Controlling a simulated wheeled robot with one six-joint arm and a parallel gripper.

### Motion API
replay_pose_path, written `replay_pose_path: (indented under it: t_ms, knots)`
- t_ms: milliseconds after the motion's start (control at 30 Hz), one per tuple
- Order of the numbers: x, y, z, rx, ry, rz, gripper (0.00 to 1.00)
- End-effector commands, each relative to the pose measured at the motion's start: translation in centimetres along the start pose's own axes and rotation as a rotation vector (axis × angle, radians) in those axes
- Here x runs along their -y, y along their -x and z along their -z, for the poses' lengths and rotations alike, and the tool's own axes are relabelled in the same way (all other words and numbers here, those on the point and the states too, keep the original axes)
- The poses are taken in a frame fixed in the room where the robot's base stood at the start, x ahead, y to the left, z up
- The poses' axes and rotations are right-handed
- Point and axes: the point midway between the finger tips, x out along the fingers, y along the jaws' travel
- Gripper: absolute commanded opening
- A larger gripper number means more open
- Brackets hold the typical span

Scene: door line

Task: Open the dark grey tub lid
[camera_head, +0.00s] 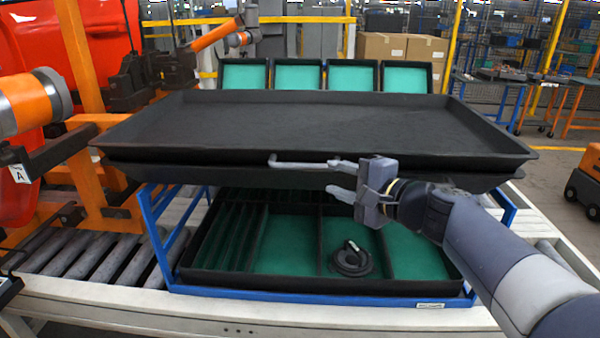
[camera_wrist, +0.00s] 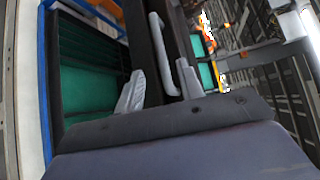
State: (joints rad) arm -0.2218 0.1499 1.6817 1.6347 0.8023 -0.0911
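The dark grey tub lid (camera_head: 320,125) is a wide, shallow, tray-like cover lying level over the blue-framed tub (camera_head: 330,290). A grey bar handle (camera_head: 297,163) sticks out from its front edge; it also shows in the wrist view (camera_wrist: 161,50). My gripper (camera_head: 334,176) is at the handle's right end. In the wrist view its fingers (camera_wrist: 160,88) are apart, with the handle's end between them, closer to the right finger. A gap shows on the left finger's side. Contact with the handle cannot be told.
Below the lid, the tub's green-lined compartments show, with a black round item (camera_head: 350,260) in one. An orange machine (camera_head: 90,110) stands close on the left. Several green-lined bins (camera_head: 297,75) stand behind. A roller conveyor (camera_head: 90,265) runs beneath.

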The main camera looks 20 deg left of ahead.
Motion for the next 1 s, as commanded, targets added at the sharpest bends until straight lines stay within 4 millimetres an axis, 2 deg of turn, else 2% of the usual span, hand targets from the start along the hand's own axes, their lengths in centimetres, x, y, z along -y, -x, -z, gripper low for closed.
replay_pose_path:
  t_ms: [500,700,1000]
  knots:
    - [0.1,-8.5,-0.1,0.001,0.0,-0.003,0.36]
    - [0.0,-10.1,-0.1,0.0,0.002,-0.003,0.36]
    - [-0.1,-10.2,-0.1,-0.001,0.001,-0.002,0.36]
